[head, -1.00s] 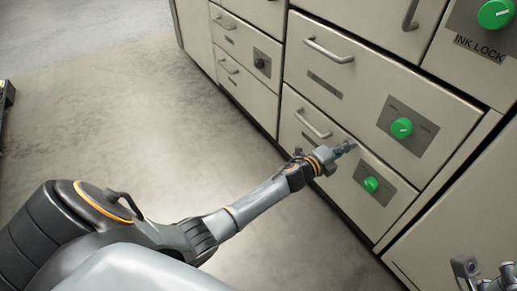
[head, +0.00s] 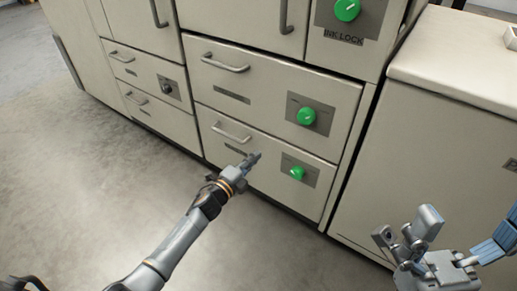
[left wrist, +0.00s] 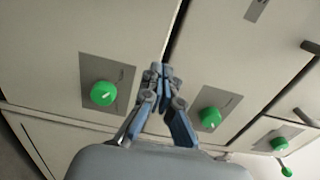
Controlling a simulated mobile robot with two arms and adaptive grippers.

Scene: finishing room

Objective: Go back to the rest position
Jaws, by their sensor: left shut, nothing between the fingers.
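My left gripper (head: 252,160) is shut and empty, out in front of the lower drawer (head: 262,165) of the cabinet. In the left wrist view its fingertips (left wrist: 161,75) are together, with a green knob on each side and nothing held. Whether it touches the drawer front cannot be told. My right gripper (head: 408,225) shows at the lower right of the head view, in front of the lower cabinet, its fingers spread apart with nothing visible between them.
The cabinet has green knobs on the upper drawer (head: 306,116), the lower drawer (head: 297,173) and the panel labelled INK LOCK (head: 347,10). Bar handles (head: 233,131) stick out from the drawers. A lower cabinet (head: 460,75) stands at right. The floor (head: 80,190) at left is clear.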

